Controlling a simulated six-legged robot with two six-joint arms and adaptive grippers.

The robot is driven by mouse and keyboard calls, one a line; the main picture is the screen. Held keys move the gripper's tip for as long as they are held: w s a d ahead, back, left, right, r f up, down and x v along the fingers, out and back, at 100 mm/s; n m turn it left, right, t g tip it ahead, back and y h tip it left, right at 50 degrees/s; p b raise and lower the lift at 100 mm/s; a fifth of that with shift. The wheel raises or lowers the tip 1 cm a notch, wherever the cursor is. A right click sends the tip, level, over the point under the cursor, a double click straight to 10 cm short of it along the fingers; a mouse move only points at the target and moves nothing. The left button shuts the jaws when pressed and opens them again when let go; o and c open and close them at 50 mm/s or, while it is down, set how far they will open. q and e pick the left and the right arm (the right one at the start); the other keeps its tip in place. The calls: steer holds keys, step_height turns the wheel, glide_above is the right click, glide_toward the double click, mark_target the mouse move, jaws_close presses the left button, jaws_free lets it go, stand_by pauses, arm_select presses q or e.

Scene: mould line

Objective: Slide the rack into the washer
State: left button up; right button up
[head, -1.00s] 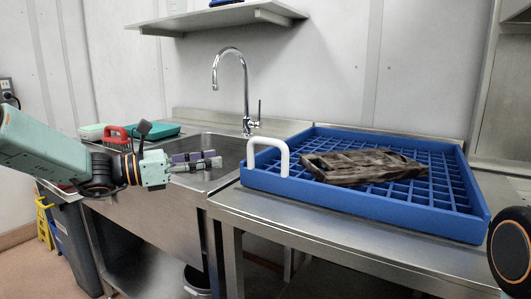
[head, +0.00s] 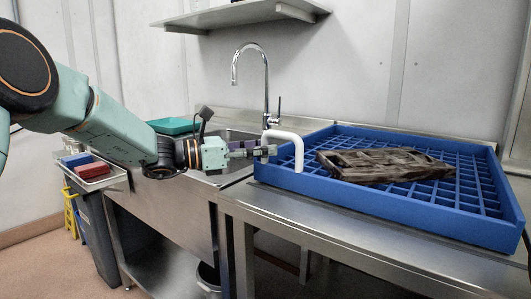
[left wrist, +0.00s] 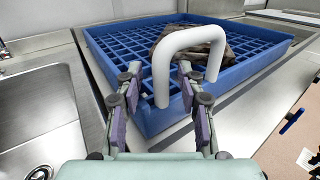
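The blue rack (head: 400,217) lies flat on the steel counter, with a dark brown slatted piece (head: 380,165) in it. A white handle (head: 298,152) stands up at the rack's left end. My left gripper (head: 270,150) is at this handle. In the left wrist view its two fingers (left wrist: 156,74) are spread, with the near leg of the white handle (left wrist: 161,80) between or just beyond their tips. I cannot tell whether they touch it. The rack also shows in the left wrist view (left wrist: 165,118). My right gripper is out of view. No washer is clearly seen.
The counter (head: 320,235) has a bare strip in front of the rack. A sink (head: 215,178) with a tall tap (head: 266,85) is on the left. A grey caddy (head: 95,180) with red and blue items hangs left of the sink. A shelf (head: 240,17) is above.

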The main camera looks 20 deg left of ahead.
arm_select(q)
steer(key=shift+w+d+r, duration=0.1)
steer(key=shift+w+d, duration=0.05)
steer(key=shift+d, duration=0.25)
steer(key=shift+w, duration=0.1)
steer(key=shift+c, duration=0.2)
steer(key=c, duration=0.3)
jaws_close()
